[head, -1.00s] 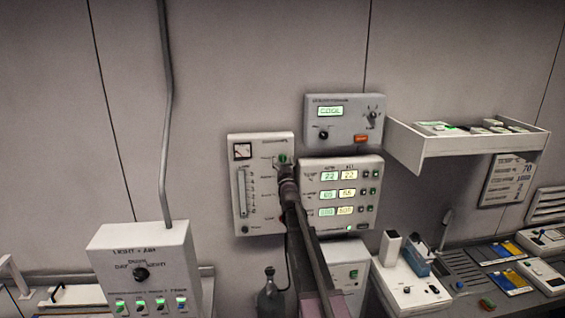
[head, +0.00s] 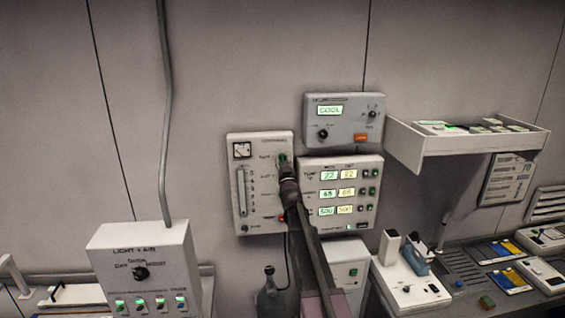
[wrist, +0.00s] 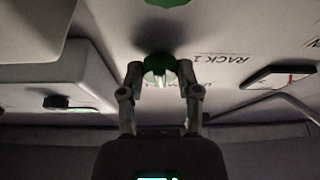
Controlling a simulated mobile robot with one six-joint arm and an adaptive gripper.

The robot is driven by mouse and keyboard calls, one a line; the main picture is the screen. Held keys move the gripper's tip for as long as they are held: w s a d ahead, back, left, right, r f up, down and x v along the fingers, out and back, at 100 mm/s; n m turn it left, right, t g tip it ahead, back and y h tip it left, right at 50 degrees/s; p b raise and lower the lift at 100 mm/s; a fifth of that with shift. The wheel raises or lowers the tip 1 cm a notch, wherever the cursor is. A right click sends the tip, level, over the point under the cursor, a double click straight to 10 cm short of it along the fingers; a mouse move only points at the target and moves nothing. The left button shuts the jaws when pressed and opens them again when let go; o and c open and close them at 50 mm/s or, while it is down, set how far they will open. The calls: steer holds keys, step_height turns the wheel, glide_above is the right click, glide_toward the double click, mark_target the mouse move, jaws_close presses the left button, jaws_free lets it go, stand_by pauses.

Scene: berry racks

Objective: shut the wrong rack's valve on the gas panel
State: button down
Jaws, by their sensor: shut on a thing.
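The gas panel (head: 242,215) is a pale wall box with a dial gauge and a flow tube, left of centre in the head view. A green knob (head: 282,158) shows near its top right, just above my gripper (head: 286,172). In the wrist view my gripper (wrist: 160,72) is shut on a green knob (wrist: 158,62), one finger on each side. An upside-down label reading RACK 1 (wrist: 222,58) is beside this knob. A second green knob (wrist: 168,2) shows at the top edge. A finger partly hides another label.
A climate panel (head: 372,222) with lit readouts adjoins on the right, below a grey COOL box (head: 345,140). A white shelf (head: 465,155) juts out at right. A light box (head: 150,245) stands at lower left.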

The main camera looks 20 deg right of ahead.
steer(key=n+y, duration=0.1)
steer(key=n, duration=0.2)
steer(key=n+y+p, duration=0.1)
steer(key=n+y, duration=0.1)
steer(key=shift+d+r+n, duration=0.15)
steer(key=shift+r+n, duration=0.05)
steer(key=shift+n, duration=0.2)
steer(key=n+y, duration=0.1)
steer(key=n, duration=0.1)
steer(key=n+y+p, duration=0.1)
steer(key=n, duration=0.2)
steer(key=shift+d+r+g, duration=0.1)
steer(key=shift+g, duration=0.2)
steer(key=n+y+p, duration=0.1)
steer(key=n, duration=0.1)
steer(key=n+g+y+p, duration=0.1)
steer(key=n+p, duration=0.1)
steer(key=n, duration=0.1)
steer(key=shift+r+n, duration=0.15)
steer(key=shift+n, duration=0.15)
steer(key=shift+n+g+p, duration=0.9)
steer(key=shift+n, duration=0.6)
steer(key=shift+d, duration=0.1)
steer(key=shift+c, duration=1.5)
jaws_free()
